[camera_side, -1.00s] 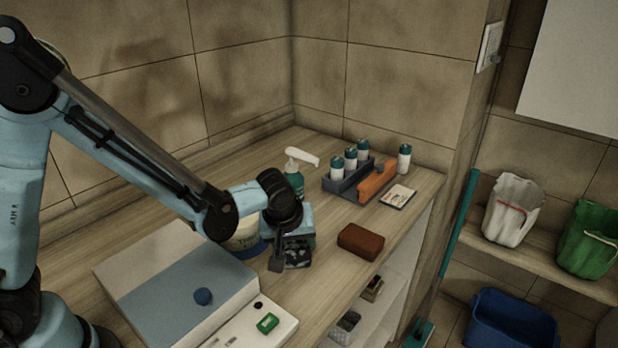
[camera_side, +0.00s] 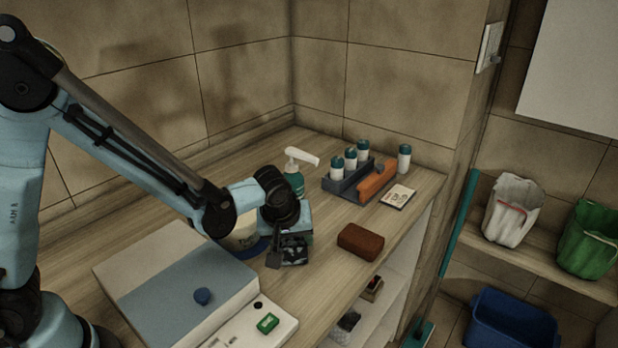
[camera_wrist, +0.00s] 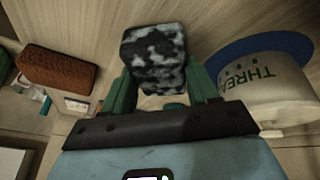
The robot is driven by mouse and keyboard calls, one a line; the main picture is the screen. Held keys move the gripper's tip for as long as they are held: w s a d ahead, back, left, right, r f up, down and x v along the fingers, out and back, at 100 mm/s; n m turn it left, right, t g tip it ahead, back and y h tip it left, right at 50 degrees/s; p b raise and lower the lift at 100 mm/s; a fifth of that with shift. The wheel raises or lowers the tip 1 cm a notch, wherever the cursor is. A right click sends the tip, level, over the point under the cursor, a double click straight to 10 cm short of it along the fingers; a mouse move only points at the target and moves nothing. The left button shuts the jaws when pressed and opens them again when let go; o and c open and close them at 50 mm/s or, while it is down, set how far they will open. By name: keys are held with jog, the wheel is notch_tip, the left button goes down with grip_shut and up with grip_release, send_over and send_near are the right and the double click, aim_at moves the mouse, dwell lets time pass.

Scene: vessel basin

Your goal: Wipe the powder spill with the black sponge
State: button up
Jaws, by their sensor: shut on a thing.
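My gripper (camera_side: 284,254) is shut on the black sponge (camera_side: 294,250) low over the counter. In the wrist view the sponge (camera_wrist: 154,52) sits between the green fingers of my gripper (camera_wrist: 163,86), its dark face mottled with whitish patches. I cannot tell whether its underside touches the counter. No separate patch of powder shows clearly on the counter; the arm and sponge hide some of the surface.
A white tub with a blue rim (camera_wrist: 265,90) stands close beside my gripper. A brown sponge (camera_side: 360,240) lies to the right near the counter edge. A spray bottle (camera_side: 294,178) and a caddy with bottles (camera_side: 340,186) stand behind. A large box (camera_side: 175,270) lies at front left.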

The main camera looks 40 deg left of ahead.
jog(key=shift+w, duration=1.95)
jog(key=s, duration=0.2)
jog(key=shift+s+f, duration=0.1)
jog(key=shift+s, duration=1)
jog(key=shift+r, duration=4.1)
